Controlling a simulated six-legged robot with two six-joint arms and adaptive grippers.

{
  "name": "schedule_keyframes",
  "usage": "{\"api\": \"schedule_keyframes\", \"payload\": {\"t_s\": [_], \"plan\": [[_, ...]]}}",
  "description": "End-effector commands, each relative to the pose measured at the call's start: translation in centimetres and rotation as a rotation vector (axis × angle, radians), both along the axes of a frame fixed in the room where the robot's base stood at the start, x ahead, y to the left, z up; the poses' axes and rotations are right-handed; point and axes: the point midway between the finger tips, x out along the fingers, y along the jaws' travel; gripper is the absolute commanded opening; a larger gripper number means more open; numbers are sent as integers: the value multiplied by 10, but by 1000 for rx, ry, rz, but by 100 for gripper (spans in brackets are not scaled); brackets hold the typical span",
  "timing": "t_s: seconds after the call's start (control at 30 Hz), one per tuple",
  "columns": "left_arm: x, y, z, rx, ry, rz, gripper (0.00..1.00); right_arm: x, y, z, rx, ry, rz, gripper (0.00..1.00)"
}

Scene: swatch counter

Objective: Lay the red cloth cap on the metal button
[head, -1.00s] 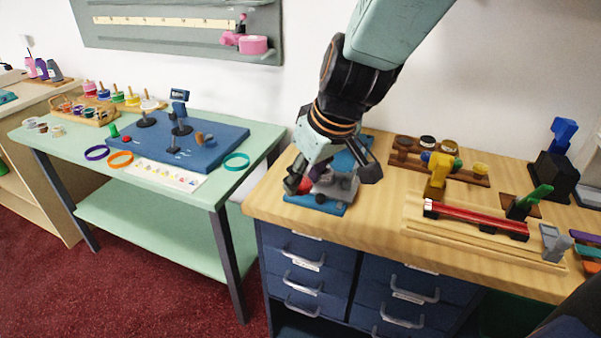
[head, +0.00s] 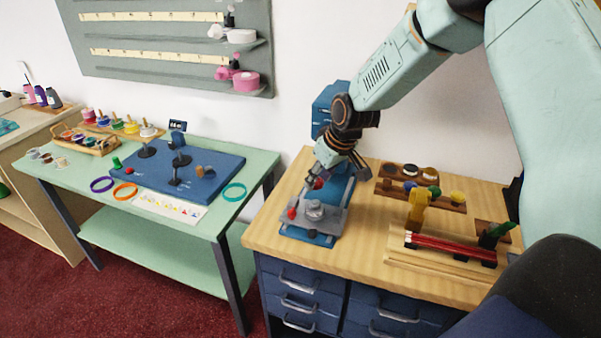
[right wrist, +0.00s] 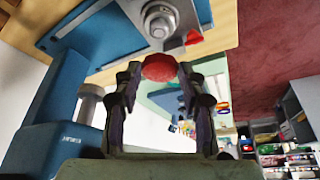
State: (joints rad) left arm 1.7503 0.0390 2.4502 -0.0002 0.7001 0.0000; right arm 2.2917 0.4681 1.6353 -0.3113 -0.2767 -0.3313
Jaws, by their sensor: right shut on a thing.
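The red cloth cap (right wrist: 159,67) is between the fingertips of my right gripper (right wrist: 160,76) in the right wrist view. In the head view the cap (head: 318,184) is a small red spot at the tips of my right gripper (head: 320,176). The gripper is shut on the cap. The metal button (head: 315,208) is a round silver piece on the grey plate of a blue press (head: 320,239). In the right wrist view the button (right wrist: 160,22) is just past the cap, apart from it in the picture. My left gripper is not in view.
A red piece (head: 292,213) sits on the plate left of the button. The press's blue upright (head: 325,108) stands behind my gripper. A rack of pots (head: 428,188) and a wooden tray with a red bar (head: 450,247) are to the right.

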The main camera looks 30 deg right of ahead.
Motion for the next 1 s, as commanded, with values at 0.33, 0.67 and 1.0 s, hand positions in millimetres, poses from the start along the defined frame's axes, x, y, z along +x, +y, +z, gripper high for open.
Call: {"api": "schedule_keyframes", "payload": {"t_s": [0.33, 0.67, 1.0], "plan": [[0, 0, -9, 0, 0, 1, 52, 1, -5, -14, -1, 1, -4, 33], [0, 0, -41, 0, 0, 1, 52, 1, -3, -47, -1, 1, 0, 33], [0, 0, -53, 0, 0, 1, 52, 1, -3, -60, -1, 0, -1, 33]]}}
